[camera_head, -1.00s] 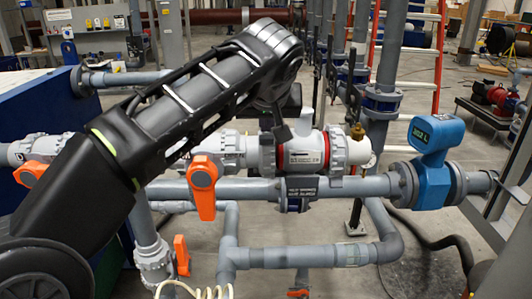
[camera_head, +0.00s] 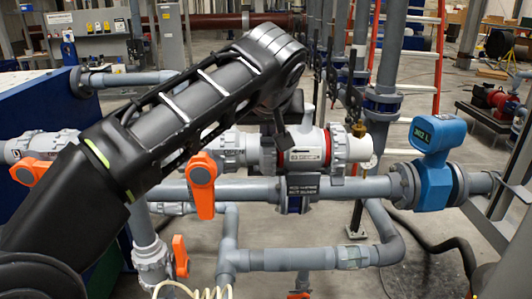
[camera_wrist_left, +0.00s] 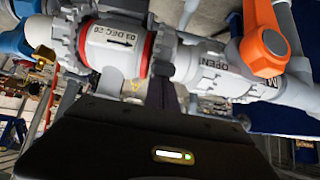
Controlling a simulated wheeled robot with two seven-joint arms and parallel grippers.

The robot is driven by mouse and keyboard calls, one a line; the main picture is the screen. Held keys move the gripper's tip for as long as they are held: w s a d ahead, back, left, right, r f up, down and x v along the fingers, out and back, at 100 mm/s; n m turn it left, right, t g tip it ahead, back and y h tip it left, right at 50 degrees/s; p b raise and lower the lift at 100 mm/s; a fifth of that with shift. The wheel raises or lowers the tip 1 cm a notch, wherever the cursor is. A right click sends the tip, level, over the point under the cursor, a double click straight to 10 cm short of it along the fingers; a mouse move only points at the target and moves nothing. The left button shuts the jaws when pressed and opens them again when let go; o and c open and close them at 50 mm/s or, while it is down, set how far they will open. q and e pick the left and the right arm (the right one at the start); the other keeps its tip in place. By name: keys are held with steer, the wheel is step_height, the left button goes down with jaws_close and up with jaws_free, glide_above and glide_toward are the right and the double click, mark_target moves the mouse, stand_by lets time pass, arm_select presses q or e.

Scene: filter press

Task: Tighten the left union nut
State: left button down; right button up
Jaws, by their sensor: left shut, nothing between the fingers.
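The left union nut (camera_head: 267,152) is a grey ribbed ring at the left end of the white filter housing (camera_head: 304,150), partly hidden by my left arm. In the left wrist view the ribbed nut (camera_wrist_left: 164,54) sits between the housing's red band and the grey valve marked OPEN. My left gripper (camera_head: 284,137) is in front of the nut in the head view, partly hidden by my wrist. In the wrist view its dark fingers (camera_wrist_left: 161,94) are together at the nut; whether they touch it I cannot tell. My right gripper is not in view.
The orange valve handle (camera_head: 203,185) hangs just left of the nut. The right union nut (camera_head: 338,147), a brass fitting (camera_head: 359,132) and a blue flow meter (camera_head: 431,165) are to the right. Grey pipes (camera_head: 300,259) run below.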

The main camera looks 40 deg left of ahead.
mark_target(270, 154)
arm_select(q)
steer(key=shift+s+d+f, duration=0.3)
steer(key=shift+d+f, duration=0.05)
steer(key=shift+f, duration=0.25)
steer(key=shift+b, duration=0.3)
steer(key=shift+s+d+f+b, duration=0.2)
steer(key=shift+f+b, duration=0.2)
steer(key=shift+s+d+f+b, duration=0.15)
steer(key=shift+f+b, duration=0.2)
steer(key=shift+f, duration=0.05)
steer(key=shift+s+d+f, duration=0.15)
steer(key=shift+d, duration=0.05)
steer(key=shift+b, duration=0.35)
